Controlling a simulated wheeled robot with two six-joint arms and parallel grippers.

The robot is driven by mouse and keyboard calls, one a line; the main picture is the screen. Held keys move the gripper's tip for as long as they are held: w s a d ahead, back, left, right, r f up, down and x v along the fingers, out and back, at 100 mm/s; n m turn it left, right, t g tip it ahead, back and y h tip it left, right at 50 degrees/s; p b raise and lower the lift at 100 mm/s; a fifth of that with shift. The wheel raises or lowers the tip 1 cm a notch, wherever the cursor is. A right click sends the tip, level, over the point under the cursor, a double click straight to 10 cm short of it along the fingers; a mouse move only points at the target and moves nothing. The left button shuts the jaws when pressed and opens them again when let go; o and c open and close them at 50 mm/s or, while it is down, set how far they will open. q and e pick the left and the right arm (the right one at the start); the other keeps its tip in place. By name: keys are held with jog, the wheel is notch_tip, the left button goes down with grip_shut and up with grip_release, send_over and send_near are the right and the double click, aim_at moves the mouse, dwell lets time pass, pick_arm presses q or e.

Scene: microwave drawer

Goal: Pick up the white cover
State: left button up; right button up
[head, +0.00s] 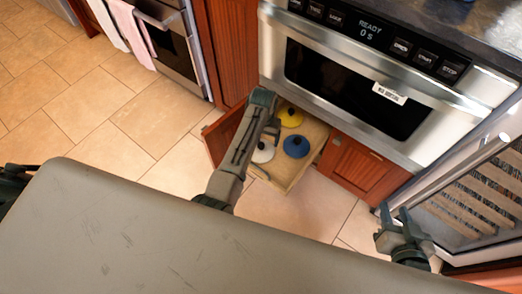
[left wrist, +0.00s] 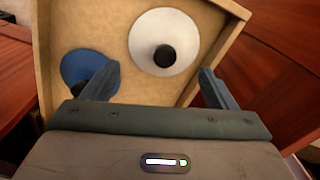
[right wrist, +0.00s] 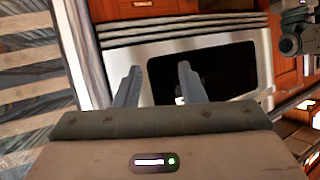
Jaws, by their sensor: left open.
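The white cover (head: 263,151) is a round lid lying in an open wooden drawer (head: 290,178) under the microwave. In the left wrist view the white cover (left wrist: 182,28) shows its dark round knob, just beyond and between my fingertips. My left gripper (left wrist: 160,78) is open and empty, pointing down into the drawer. In the head view my left arm partly hides the drawer and the white cover. My right gripper (head: 396,212) is open and empty at the right, by the open glass door; its fingers (right wrist: 160,70) stand apart in the right wrist view.
A blue cover (head: 296,146) and a yellow cover (head: 291,117) share the drawer. The blue one (left wrist: 78,68) lies close to a left finger in the left wrist view. The microwave (head: 345,85) overhangs the drawer. An open glass door (head: 475,205) stands at the right.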

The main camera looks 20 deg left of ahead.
aim_at(261, 145)
pick_arm(q)
jog(key=shift+f, duration=0.35)
jog(key=f, duration=0.1)
jog(key=f+b, duration=0.1)
jog(key=f, duration=0.1)
jog(key=f+b, duration=0.1)
jog(key=shift+s+a+f, duration=0.25)
jog(key=shift+a+f, duration=0.05)
jog(key=shift+f, duration=0.1)
jog(key=c, duration=1.3)
jog(key=shift+s, duration=0.15)
jog(key=c, duration=0.4)
pick_arm(e)
jog(key=w+r+t, duration=0.2)
jog(key=r+t, duration=0.1)
jog(key=r, duration=0.2)
jog(key=w+d+r+t, duration=0.1)
jog(key=w+r+t, duration=0.1)
jog(key=r, duration=0.3)
jog(key=shift+w+r+t, duration=0.2)
jog(key=shift+w+t, duration=0.1)
jog(key=shift+t, duration=0.5)
